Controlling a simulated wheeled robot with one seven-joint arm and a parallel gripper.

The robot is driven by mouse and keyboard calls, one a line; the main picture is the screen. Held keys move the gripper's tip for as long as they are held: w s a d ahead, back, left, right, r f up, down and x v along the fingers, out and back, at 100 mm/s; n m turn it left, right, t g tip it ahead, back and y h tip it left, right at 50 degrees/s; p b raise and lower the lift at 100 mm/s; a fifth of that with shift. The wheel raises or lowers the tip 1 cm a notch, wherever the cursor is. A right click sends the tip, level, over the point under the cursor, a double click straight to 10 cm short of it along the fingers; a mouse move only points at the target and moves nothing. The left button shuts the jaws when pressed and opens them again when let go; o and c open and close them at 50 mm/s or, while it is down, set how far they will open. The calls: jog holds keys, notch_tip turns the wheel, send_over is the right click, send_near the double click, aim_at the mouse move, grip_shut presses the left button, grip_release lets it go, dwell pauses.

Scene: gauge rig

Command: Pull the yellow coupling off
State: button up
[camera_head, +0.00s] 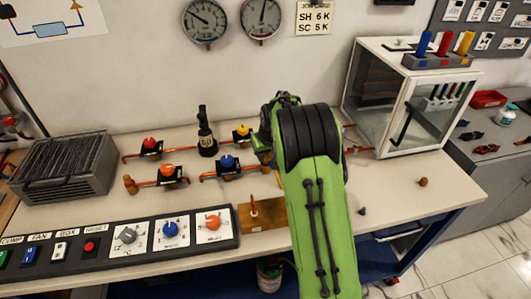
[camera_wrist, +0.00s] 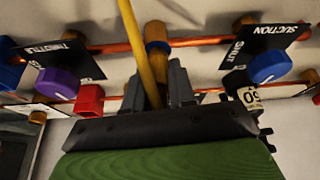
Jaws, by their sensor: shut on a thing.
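In the wrist view, a yellow hose (camera_wrist: 138,45) runs down from the top edge to between the dark fingers of my gripper (camera_wrist: 157,90). The fingers are shut around its end, where the yellow coupling is; the coupling itself is mostly hidden by the fingers. A brass fitting (camera_wrist: 156,36) on the copper pipe shows just beyond the fingertips. I cannot tell whether the coupling is still seated on a port. In the head view, my green arm hides the gripper and the coupling; a short yellow piece (camera_head: 279,180) shows at the arm's left edge.
Near the fingers are a purple knob (camera_wrist: 57,82), a red block (camera_wrist: 89,100), a blue knob (camera_wrist: 269,67) and a black part labelled 50 (camera_wrist: 243,92). A glass cabinet (camera_head: 408,90) stands right of my arm. A control panel (camera_head: 120,243) lies along the bench front.

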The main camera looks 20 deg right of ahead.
grip_shut()
jog(key=shift+r, duration=0.25)
jog(key=shift+r+p, duration=2.05)
jog(key=shift+r, duration=0.4)
